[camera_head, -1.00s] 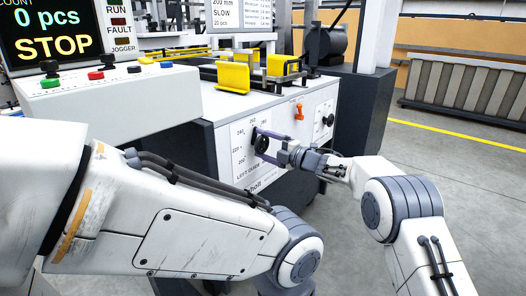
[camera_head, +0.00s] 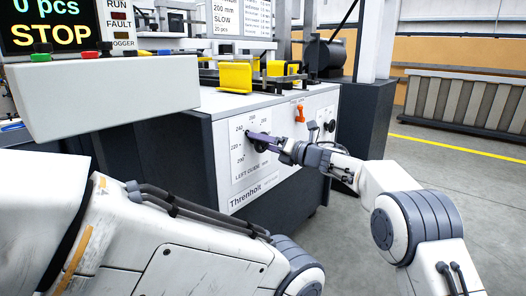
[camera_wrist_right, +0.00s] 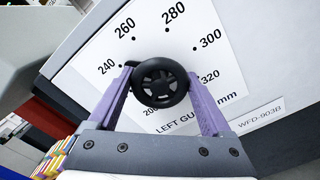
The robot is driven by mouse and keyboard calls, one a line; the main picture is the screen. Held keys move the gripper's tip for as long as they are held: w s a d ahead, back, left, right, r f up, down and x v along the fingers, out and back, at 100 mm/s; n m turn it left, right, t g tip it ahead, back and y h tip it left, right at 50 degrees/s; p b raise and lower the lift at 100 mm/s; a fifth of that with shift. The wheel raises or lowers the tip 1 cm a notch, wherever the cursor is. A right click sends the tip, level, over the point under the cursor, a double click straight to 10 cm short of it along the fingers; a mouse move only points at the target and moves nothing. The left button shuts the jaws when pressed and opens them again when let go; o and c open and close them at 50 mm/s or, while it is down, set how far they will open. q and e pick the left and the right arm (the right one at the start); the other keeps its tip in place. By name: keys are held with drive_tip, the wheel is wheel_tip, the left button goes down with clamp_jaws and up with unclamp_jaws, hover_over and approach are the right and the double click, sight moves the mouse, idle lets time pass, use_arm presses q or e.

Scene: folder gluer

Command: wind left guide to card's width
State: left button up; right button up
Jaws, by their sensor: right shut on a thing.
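The left guide knob (camera_wrist_right: 160,83) is a black spoked wheel on a white dial plate (camera_wrist_right: 195,60) marked from 200 to 320 mm. A small black piece shows at the knob's upper left, between the 240 and 260 marks. My right gripper (camera_wrist_right: 161,88) is shut on the knob, one purple finger on each side. In the head view my right gripper (camera_head: 262,143) hides much of the knob. The card (camera_head: 240,17) at the top reads 200 mm, SLOW, 20 pcs. My left gripper is out of view.
An orange lever (camera_head: 299,115) and a second black knob (camera_head: 331,125) are right of the dial. Yellow guides (camera_head: 235,76) stand on the machine top. The control box (camera_head: 105,95) juts out at left. Clear floor (camera_head: 440,180) lies at right.

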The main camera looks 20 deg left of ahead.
drive_tip(key=n+b, duration=0.1)
drive_tip(key=n, duration=0.1)
drive_tip(key=n+b, duration=0.3)
drive_tip(key=shift+f+n, duration=0.3)
drive_tip(key=shift+f, duration=0.05)
drive_tip(key=n+b, duration=0.3)
drive_tip(key=n, duration=0.1)
drive_tip(key=shift+s, duration=0.1)
drive_tip(key=n+b, duration=0.2)
drive_tip(key=n, duration=0.3)
drive_tip(key=shift+a+r+n+b, duration=0.1)
drive_tip(key=shift+n+b, duration=0.8)
drive_tip(key=shift+n, duration=1.1)
drive_tip(key=o, duration=1.2)
drive_tip(key=shift+c, duration=0.2)
drive_tip(key=shift+r, duration=0.15)
